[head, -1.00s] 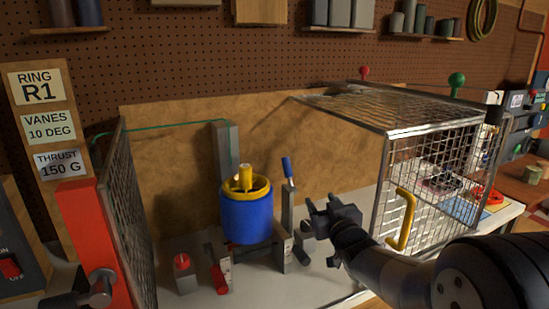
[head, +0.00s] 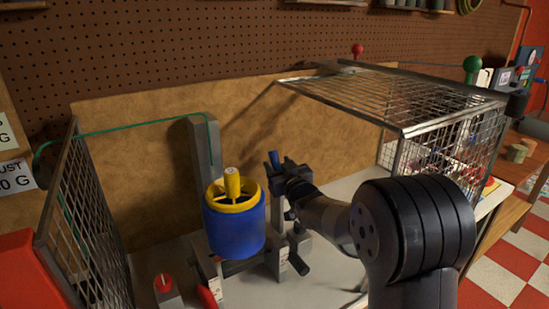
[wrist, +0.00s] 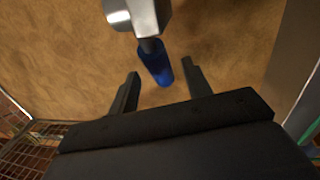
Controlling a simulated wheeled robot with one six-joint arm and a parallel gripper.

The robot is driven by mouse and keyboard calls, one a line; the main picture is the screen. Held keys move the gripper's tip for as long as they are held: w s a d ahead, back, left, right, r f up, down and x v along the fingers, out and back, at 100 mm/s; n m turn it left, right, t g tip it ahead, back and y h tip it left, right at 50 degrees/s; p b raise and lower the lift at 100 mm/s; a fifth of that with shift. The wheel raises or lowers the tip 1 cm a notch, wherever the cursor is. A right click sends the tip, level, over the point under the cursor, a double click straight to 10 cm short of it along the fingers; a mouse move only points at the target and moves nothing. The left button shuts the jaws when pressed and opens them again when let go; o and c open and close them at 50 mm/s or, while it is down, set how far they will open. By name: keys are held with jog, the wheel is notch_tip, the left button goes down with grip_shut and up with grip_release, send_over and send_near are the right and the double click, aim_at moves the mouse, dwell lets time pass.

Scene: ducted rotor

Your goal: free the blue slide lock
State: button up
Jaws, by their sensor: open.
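The blue slide lock's handle (head: 274,159) stands up on a grey lever, right of the blue rotor duct (head: 235,230) with its yellow rim and hub. My gripper (head: 282,174) is at the handle and partly hides it and the lever. In the wrist view the blue handle (wrist: 156,64) hangs from a grey metal piece (wrist: 140,14), its free end between the tips of my open gripper (wrist: 161,70). There is a visible gap on each side, and I cannot see contact.
A mesh cage (head: 400,95) stands open at the right, near my arm. A mesh panel (head: 85,220) stands at the left. A red knob block (head: 165,290) is at the front left. A grey post (head: 204,150) rises behind the duct.

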aim_at(277, 163)
jog(key=shift+p+x, duration=0.3)
jog(key=shift+x, duration=1.4)
jog(key=shift+c, duration=0.2)
grip_shut()
